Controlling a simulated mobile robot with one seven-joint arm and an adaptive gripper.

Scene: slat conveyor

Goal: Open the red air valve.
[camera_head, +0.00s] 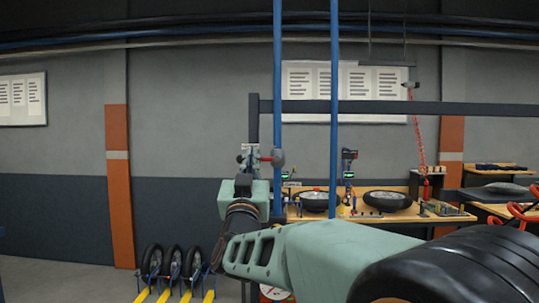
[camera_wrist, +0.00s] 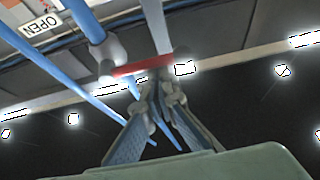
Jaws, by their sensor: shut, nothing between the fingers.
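The red air valve's lever (camera_wrist: 142,69) shows in the wrist view just beyond my fingertips. It runs from a grey valve body (camera_wrist: 108,50) on a blue pipe and lies roughly crosswise to that pipe. In the head view the red lever (camera_head: 266,159) shows small at the pipe, right beside my gripper (camera_head: 248,153). My gripper also shows in the wrist view (camera_wrist: 160,84), with its fingertips together and empty, close to the lever's right part. I cannot tell whether they touch it.
A second blue pipe (camera_head: 334,120) stands to the right, and a dark horizontal rail (camera_head: 430,107) crosses behind. A workbench (camera_head: 352,215) with wheels is beyond. More wheels (camera_head: 172,262) stand on the floor at left.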

